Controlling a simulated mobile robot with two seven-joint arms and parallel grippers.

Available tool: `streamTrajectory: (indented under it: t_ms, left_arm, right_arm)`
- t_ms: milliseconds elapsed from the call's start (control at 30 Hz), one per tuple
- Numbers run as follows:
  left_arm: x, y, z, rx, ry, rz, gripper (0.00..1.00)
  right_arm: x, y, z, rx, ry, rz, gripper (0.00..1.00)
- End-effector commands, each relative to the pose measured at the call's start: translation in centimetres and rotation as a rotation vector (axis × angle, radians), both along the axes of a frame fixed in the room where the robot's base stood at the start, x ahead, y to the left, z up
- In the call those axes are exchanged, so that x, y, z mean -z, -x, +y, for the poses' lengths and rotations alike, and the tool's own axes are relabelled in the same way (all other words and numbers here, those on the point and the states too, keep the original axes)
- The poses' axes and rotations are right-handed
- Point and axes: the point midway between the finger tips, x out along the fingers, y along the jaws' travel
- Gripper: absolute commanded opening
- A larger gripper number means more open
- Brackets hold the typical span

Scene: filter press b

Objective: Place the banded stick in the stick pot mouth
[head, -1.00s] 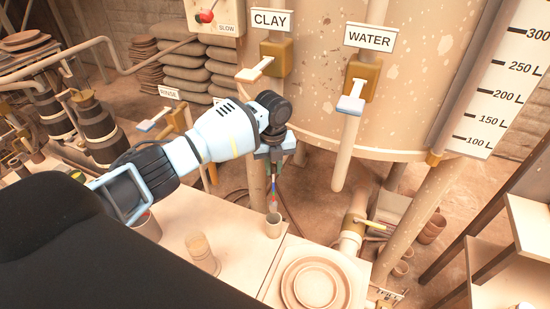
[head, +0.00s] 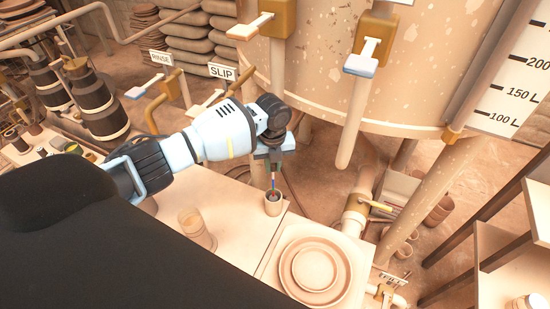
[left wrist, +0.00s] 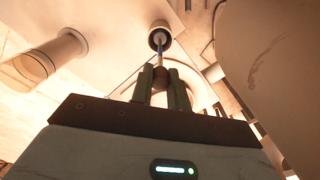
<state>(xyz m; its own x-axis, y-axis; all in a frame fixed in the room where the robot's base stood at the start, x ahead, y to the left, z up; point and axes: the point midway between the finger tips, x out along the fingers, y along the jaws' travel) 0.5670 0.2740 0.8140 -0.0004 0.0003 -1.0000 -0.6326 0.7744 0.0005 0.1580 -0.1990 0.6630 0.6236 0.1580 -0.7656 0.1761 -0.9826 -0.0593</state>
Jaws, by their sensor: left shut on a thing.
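My left gripper (head: 272,168) points down above the worktable, shut on the banded stick (head: 274,182), which has coloured bands and hangs nearly upright below the fingers. The small beige stick pot (head: 273,205) stands directly below, near the table's far right edge. The stick's lower end meets the pot's dark mouth in the head view; how far it is inside, I cannot tell. In the left wrist view the fingers (left wrist: 164,88) close on the stick (left wrist: 161,57), which runs toward the pot (left wrist: 160,32). My right gripper is not in view.
A tray with round plates (head: 318,272) lies right of the pot. A glass-like cup (head: 197,228) stands to its left on the table. Behind are the large tank (head: 400,85), its pipes and lever valves. Shelves (head: 510,265) stand at the right.

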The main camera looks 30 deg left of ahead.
Motion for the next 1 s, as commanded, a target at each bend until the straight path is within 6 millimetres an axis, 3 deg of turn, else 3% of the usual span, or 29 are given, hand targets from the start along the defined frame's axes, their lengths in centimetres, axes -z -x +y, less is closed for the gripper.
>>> streamTrajectory:
  t_ms: [200,600,633,800,1000]
  left_arm:
    - [1.41,0.01,0.02,0.0,-0.001,0.001,0.0]
    - [1.48,-0.05,0.02,0.0,0.0,-0.002,0.0]
    - [1.5,-0.04,0.02,0.0,0.0,-0.001,0.2]
    - [1.51,-0.03,0.01,0.0,0.0,-0.001,0.42]
    - [1.53,-0.01,0.01,0.0,-0.001,-0.001,0.42]
  right_arm:
    - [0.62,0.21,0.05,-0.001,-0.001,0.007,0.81]
    - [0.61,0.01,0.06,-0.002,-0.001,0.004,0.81]
    - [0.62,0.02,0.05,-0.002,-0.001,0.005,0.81]
    - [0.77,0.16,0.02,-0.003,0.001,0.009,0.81]
    - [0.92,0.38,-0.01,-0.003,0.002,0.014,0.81]
